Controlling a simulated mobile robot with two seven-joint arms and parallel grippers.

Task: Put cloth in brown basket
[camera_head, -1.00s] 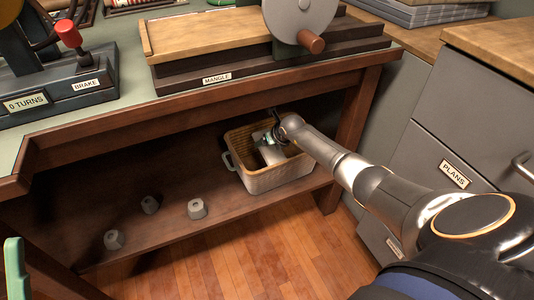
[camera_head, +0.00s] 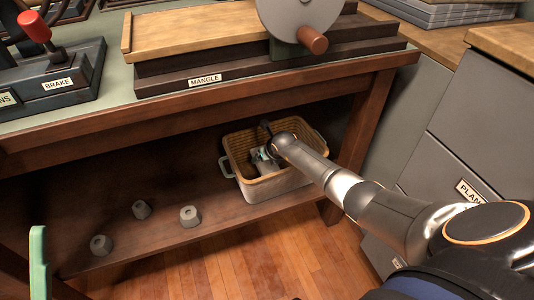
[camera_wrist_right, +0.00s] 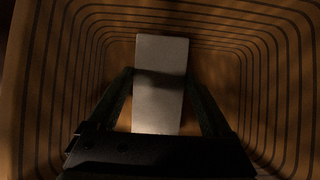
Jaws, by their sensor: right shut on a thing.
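The brown basket (camera_head: 284,183) stands on the shelf under the mangle bench. It has a woven tan inside and a paler grey outer wall. My right gripper (camera_head: 263,156) reaches down inside it. It is shut on a pale, flat, rectangular piece, seemingly the cloth (camera_head: 262,168). In the right wrist view the cloth (camera_wrist_right: 160,105) lies between the two fingers (camera_wrist_right: 160,80), with the ribbed basket walls (camera_wrist_right: 60,80) all around. Whether the cloth touches the basket floor is hard to tell. A green finger (camera_head: 38,262), seemingly of my left gripper, shows at the lower left.
Several small grey weights (camera_head: 190,216) sit on the shelf left of the basket. The bench top with the mangle (camera_head: 240,45) overhangs the shelf. A bench leg (camera_head: 362,135) and grey drawers (camera_head: 460,150) stand to the right. The wooden floor in front is clear.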

